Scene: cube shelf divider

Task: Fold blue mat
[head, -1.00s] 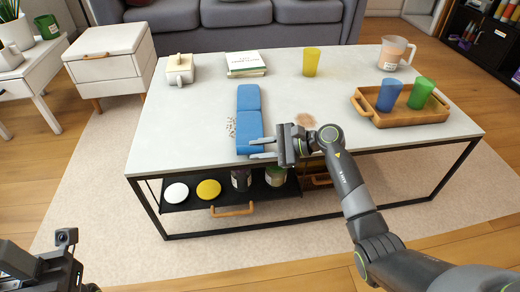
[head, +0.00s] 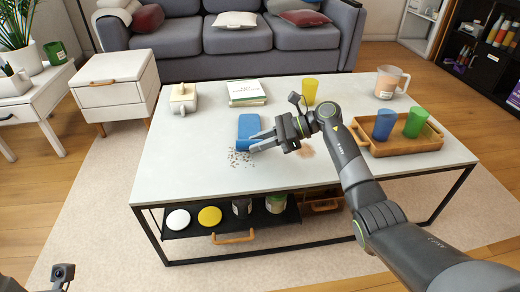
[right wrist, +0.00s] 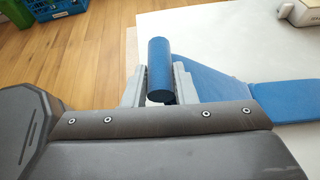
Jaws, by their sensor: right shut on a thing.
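The blue mat (head: 248,126) lies on the pale coffee table, left of its middle, and looks short in the head view. My right gripper (head: 262,140) is shut on its near end, above the tabletop. In the right wrist view the held end of the mat (right wrist: 159,70) stands as a rounded blue edge between the two fingers, and a flat blue stretch runs off to the right. My gripper hides part of the mat, so I cannot tell how the layers lie. My left gripper's fingers are out of view.
Small dark crumbs (head: 240,158) lie on the table just in front of the mat. A wooden tray (head: 428,139) with blue and green cups is at right. The table's front left is clear.

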